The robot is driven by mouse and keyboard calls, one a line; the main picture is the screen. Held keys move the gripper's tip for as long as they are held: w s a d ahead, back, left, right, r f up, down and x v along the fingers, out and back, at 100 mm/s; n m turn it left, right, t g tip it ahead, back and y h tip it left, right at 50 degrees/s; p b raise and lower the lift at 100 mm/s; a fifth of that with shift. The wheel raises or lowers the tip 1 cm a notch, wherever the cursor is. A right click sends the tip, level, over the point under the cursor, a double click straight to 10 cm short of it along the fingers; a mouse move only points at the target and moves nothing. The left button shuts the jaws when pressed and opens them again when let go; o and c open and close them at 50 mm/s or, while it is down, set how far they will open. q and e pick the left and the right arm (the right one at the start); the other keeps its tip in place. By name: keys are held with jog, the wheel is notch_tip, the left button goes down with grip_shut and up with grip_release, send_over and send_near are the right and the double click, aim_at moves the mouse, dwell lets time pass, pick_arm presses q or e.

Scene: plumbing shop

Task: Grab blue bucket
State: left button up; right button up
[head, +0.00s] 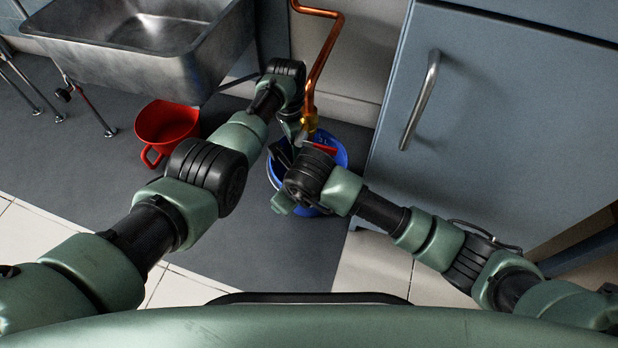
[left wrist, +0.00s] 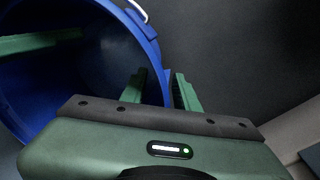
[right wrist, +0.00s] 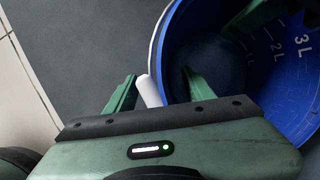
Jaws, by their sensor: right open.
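The blue bucket (head: 343,153) stands on the dark mat beneath the copper pipe, partly hidden by my arms. In the left wrist view, my left gripper (left wrist: 158,92) has one finger inside the bucket (left wrist: 85,75) and one outside, close on its wall. In the right wrist view, my right gripper (right wrist: 160,92) is open across the bucket's rim (right wrist: 168,45), with a white handle grip (right wrist: 149,92) between its fingers. Inside the bucket are volume marks. In the head view both fingertips are largely hidden by the arms.
A copper pipe (head: 322,55) with a brass fitting comes down over the blue bucket. A blue-grey cabinet (head: 500,120) stands close on the right. Bare mat (head: 240,240) lies in front.

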pick_arm(q)
jog(key=c, duration=0.5)
pick_arm(e)
jog(key=c, duration=0.5)
pick_arm(q)
grip_shut()
pick_arm(e)
jog(key=c, duration=0.5)
grip_shut()
pick_arm(q)
jog(key=shift+s, duration=0.1)
pick_arm(e)
jog(key=shift+w+d, duration=0.1)
